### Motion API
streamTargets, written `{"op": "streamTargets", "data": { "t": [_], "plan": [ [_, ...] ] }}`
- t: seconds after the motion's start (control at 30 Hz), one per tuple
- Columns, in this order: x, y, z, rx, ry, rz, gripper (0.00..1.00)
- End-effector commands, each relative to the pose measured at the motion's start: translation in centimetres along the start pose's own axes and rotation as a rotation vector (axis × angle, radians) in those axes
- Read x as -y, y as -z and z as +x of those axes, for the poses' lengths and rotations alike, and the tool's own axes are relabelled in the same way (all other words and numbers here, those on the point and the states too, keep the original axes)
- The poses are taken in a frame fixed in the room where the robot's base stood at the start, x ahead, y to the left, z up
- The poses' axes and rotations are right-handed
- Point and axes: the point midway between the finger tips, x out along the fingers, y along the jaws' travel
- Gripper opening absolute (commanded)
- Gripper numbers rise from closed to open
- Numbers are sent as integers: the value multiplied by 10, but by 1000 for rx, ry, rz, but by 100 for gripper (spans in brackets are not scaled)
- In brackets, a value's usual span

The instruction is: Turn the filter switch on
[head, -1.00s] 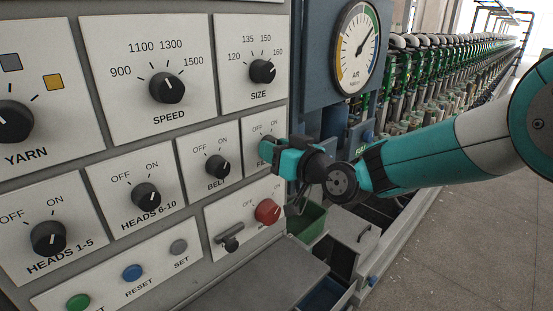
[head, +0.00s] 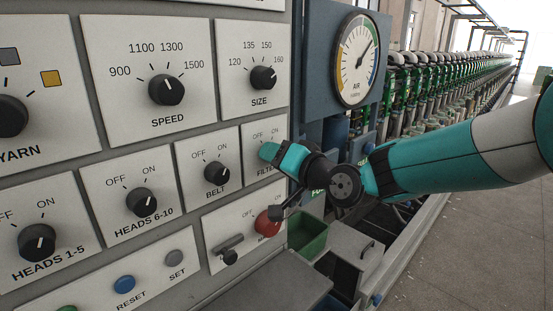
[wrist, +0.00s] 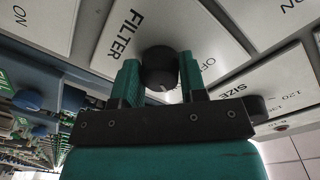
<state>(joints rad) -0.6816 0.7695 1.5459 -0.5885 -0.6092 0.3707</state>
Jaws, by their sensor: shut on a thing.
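The filter switch is a black round knob (wrist: 158,66) on a white plate labelled FILTER (head: 250,148), at the right end of the panel's switch row. My gripper (head: 268,152) reaches it from the right, and its two teal fingers are shut on the knob from opposite sides. In the head view the fingers hide the knob, while the OFF and ON marks show just above them. In the wrist view a short pale mark shows on the knob's near edge. I cannot tell surely which label the knob points to.
The belt knob (head: 217,172) sits just left, and the size knob (head: 263,78) above. A red knob (head: 268,222) and a small black lever (head: 229,252) lie below. An air gauge (head: 357,60) stands right of the panel. A green bin (head: 308,236) is below my wrist.

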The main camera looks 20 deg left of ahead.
Motion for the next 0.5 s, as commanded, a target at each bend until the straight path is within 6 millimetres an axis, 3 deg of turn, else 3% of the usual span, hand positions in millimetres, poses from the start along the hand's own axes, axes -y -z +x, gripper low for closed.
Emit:
{"op": "streamTargets", "data": {
  "t": [0.37, 0.4, 0.5],
  "plan": [
    [0, 0, 0, 0, -1, 8, 15],
    [0, 0, 0, 0, -1, 8, 41],
    [0, 0, 0, 0, 0, 8, 64]
  ]
}}
